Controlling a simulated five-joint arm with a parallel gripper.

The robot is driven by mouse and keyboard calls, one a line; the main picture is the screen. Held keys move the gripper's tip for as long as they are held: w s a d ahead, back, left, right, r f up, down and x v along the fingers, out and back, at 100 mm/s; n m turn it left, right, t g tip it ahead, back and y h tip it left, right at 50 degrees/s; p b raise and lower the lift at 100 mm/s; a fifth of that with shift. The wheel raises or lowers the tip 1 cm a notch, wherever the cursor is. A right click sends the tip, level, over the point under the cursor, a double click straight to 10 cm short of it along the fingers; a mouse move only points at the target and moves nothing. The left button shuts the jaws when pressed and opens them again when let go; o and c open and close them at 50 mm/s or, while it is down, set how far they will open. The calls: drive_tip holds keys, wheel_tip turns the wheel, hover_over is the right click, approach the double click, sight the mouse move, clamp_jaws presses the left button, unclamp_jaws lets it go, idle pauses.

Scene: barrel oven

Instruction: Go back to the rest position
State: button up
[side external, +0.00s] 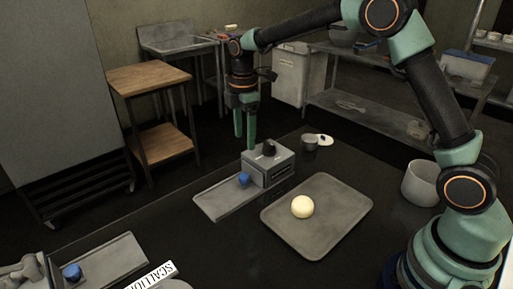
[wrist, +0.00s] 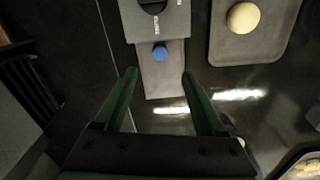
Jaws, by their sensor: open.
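My gripper (side external: 245,147) hangs pointing down above the far side of the dark table, behind and left of the small grey oven (side external: 268,163). In the wrist view its two green fingers (wrist: 159,75) are spread apart with nothing between them. The oven has a dark knob on top. A flat grey plate (side external: 213,206) extends from it, with a blue knob (side external: 244,179) at the oven end. The wrist view also shows this plate (wrist: 160,85) and blue knob (wrist: 160,53) beyond the fingertips. A cream ball (side external: 302,206) rests on a grey tray (side external: 340,225).
A small pot (side external: 310,143) with a pale lid (side external: 325,140) stands behind the oven. A grey-white container (side external: 420,183) stands at right beside my arm.

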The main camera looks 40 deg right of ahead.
drive_tip(key=shift+r, duration=0.1)
drive_tip(key=s+d+r+m+t, duration=0.3)
drive_tip(key=s+r+m, duration=0.4)
drive_tip(key=s+r, duration=0.25)
drive_tip(key=s+d+m+t, duration=0.1)
drive_tip(key=s+m+t, duration=0.1)
drive_tip(key=s+m, duration=0.6)
drive_tip(key=s, duration=0.3)
drive_tip(key=shift+s+d+m+t, duration=0.2)
drive_tip(key=shift+s+m+t, duration=0.1)
drive_tip(key=shift+m, duration=0.1)
drive_tip(key=shift+r, duration=0.1)
